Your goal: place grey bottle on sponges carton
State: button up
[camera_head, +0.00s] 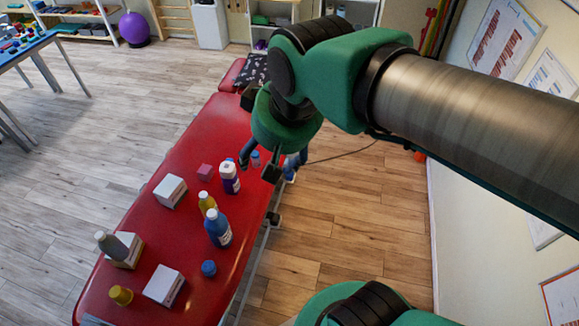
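The grey bottle (113,248) is at the left front of the red treatment table. Two similar white cartons stand nearby, one farther back (171,190) and one nearer (163,286). No label is readable, so I cannot tell which is the sponges carton. My gripper (259,163) is above the table's right side, well away from the grey bottle. Its fingers are apart, and a small blue-capped item (255,159) shows between them; I see no grip on it.
The red table (180,235) also bears a white-and-purple bottle (230,180), a yellow bottle (207,203), a blue bottle (218,230), a pink cube (205,172), a blue cup (209,268) and a yellow cup (121,295). A wall is at the right.

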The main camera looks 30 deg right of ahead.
jog(key=shift+m, duration=0.3)
jog(key=s, duration=0.1)
jog(key=s+d+f, duration=0.1)
jog(key=s, duration=0.1)
jog(key=s+d, duration=0.1)
jog(key=s, duration=0.1)
jog(key=shift+f, duration=0.35)
notch_tip(320, 180, down, 10)
jog(key=b, duration=1)
